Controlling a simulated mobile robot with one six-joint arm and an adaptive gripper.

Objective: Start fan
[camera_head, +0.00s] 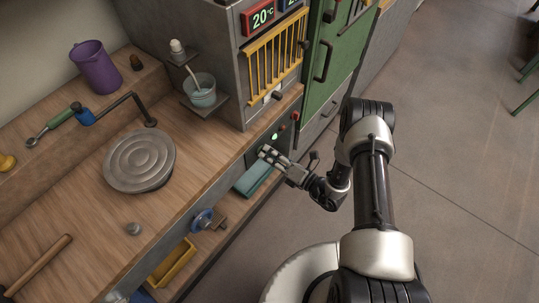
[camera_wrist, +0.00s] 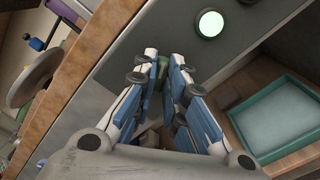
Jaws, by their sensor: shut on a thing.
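A control panel (camera_head: 257,139) is on the front of the grey bench under the worktop's edge. It carries a lit pale-green lamp (camera_head: 275,137), which also shows in the wrist view (camera_wrist: 210,23), and a red button (camera_head: 295,115). My gripper (camera_head: 264,152) is at the panel's face, below and left of the lamp. In the wrist view my gripper (camera_wrist: 168,72) has its fingers closed around a small green knob (camera_wrist: 163,66) on the panel. Most of the knob is hidden by the fingers. No fan is clearly visible.
A teal tray (camera_head: 254,179) sits on the shelf below the panel, with a yellow bin (camera_head: 173,264) to its left. A blue valve wheel (camera_head: 202,220) juts from the bench front. A grey turntable (camera_head: 139,161) stands on the worktop.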

